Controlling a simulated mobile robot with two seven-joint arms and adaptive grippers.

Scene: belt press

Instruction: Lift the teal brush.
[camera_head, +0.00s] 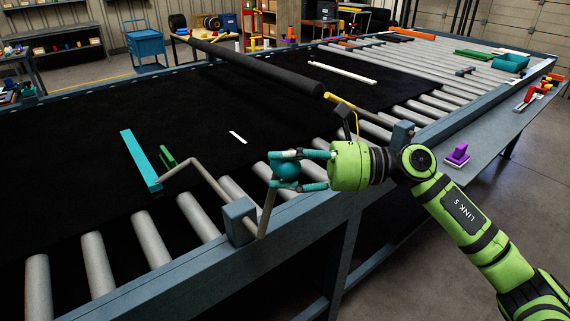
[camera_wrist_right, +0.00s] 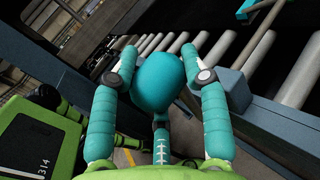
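The teal brush (camera_head: 141,160) is a long flat teal bar lying on the black belt at left in the head view. A bent metal lever (camera_head: 215,184) runs from its near end through a blue block (camera_head: 239,221) on the frame and turns up to a round teal knob (camera_head: 287,172). My right gripper (camera_head: 283,171) has its teal fingers on both sides of this knob and appears to touch it. In the right wrist view the knob (camera_wrist_right: 159,82) sits between the fingertips (camera_wrist_right: 159,52). My left gripper is out of view.
A small green piece (camera_head: 166,157) lies beside the brush and a white strip (camera_head: 238,137) lies on the belt. A dark roller (camera_head: 255,64) spans the belt. The blue frame rail (camera_head: 180,279) runs below my gripper. A side shelf (camera_head: 485,140) holds a purple piece (camera_head: 457,155).

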